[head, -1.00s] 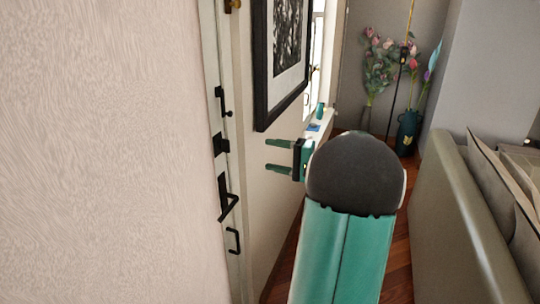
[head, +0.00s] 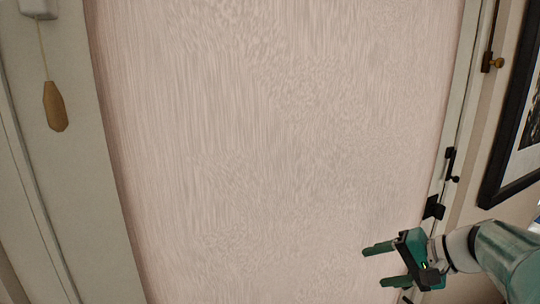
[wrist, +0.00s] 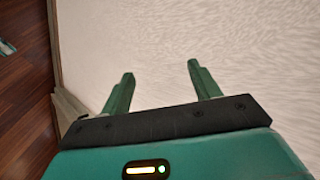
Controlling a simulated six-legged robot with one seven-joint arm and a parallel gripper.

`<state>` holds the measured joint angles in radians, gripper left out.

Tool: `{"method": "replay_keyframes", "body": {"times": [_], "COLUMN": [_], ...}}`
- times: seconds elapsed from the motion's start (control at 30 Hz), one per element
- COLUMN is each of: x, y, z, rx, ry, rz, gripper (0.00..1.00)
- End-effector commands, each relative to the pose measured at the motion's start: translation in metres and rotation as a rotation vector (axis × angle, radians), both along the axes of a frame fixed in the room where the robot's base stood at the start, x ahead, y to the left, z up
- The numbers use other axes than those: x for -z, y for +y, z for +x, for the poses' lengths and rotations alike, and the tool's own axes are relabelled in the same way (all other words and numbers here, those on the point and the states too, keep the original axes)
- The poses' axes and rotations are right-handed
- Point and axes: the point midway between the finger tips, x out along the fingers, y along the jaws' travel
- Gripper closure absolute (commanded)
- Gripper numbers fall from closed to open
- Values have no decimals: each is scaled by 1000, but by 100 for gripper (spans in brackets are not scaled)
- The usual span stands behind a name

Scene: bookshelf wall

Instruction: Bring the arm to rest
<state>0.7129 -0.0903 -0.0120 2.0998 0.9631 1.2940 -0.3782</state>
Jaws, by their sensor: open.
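My gripper (head: 372,265) is at the lower right of the head view, with its two green fingers pointing left in front of a pale, textured panel (head: 270,140). The fingers are apart and nothing is between them. My green and grey arm reaches in from the right edge. In the wrist view my gripper (wrist: 160,85) shows both fingers spread and empty, with the pale panel (wrist: 240,45) filling the space beyond them. I cannot tell how far the fingertips are from the panel.
A pull cord with a wooden handle (head: 55,106) hangs at the left. Black door hardware (head: 433,208) and a framed picture (head: 520,130) are at the right. In the wrist view, wooden floor (wrist: 25,100) shows at the left.

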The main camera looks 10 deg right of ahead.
Motion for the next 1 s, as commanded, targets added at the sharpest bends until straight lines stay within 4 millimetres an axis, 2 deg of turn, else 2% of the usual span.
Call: {"method": "replay_keyframes", "body": {"times": [0.03,0.1,0.2,0.33,0.5,0.6,0.73,1.0], "x": [2,9,17,26,31,31,30,31], "y": [28,56,87,114,131,135,136,135], "z": [-10,-27,-52,-83,-115,-124,-129,-130], "rx": [-57,-118,-201,-291,-381,-411,-426,-428], "ry": [29,70,101,94,10,-48,-90,-92], "rz": [-71,-177,-337,-551,-813,-918,-983,-992], "gripper": [38,38,38,38,38,38,38,38]}}
